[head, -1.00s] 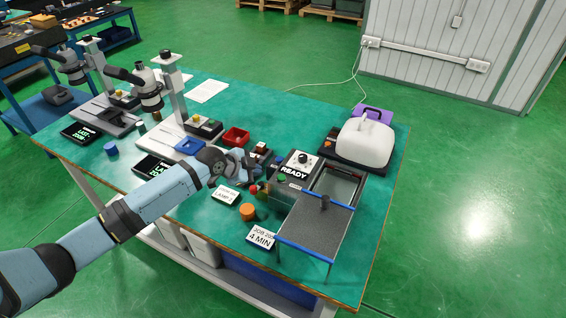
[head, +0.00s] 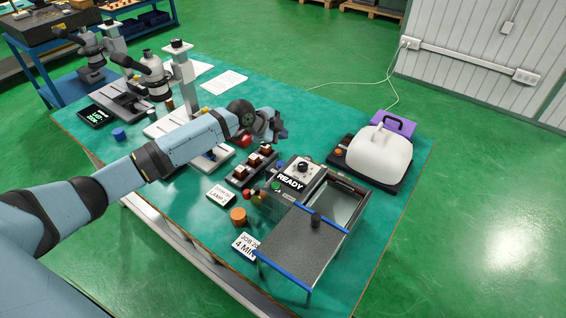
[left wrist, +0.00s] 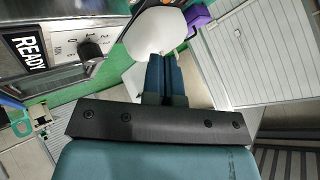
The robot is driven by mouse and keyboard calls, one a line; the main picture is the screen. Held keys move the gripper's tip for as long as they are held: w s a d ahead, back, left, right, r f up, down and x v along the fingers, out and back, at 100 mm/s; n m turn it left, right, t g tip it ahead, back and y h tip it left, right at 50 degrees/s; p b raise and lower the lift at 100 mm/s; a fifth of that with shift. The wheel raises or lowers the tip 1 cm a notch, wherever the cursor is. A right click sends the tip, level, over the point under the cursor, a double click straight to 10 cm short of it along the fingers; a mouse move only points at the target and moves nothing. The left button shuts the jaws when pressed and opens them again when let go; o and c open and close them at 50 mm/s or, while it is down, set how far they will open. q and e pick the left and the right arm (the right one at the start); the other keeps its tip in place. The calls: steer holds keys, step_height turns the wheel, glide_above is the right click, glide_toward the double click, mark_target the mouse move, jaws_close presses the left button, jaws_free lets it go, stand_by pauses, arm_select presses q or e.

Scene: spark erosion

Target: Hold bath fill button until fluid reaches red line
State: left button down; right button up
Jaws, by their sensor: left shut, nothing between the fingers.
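The bath machine shows a black READY display (head: 290,183) and a dial with a black knob (head: 303,165). A green button (head: 276,186) sits left of the display. The machine's open tank (head: 346,204) has grey inner walls; I cannot make out a red line or a fluid level. In the left wrist view the READY display (left wrist: 27,50) and knob (left wrist: 92,48) are at upper left. My left gripper (head: 280,125) is above the table, behind and left of the machine, apart from the button. Its fingers (left wrist: 165,72) are shut and empty. My right gripper is not in view.
A grey plate with blue edges (head: 300,240) is at the machine's front. A white rounded cover (head: 380,153) stands behind right. A block with several knobs (head: 252,165), an orange cylinder (head: 238,215) and a 4 MIN card (head: 245,246) are left of the machine. Microscopes (head: 155,75) stand further left.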

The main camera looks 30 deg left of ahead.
arm_select(q)
steer(key=shift+f+b, duration=0.5)
steer(key=shift+f, duration=0.15)
steer(key=b, duration=0.5)
glide_above(281, 165)
step_height(281, 165, down, 6)
steer(key=shift+r, duration=0.15)
steer(key=shift+w+f, duration=0.1)
steer(key=shift+f, duration=0.8)
steer(key=shift+f+b, duration=0.15)
steer(key=shift+b, duration=0.15)
steer(key=shift+f, duration=0.3)
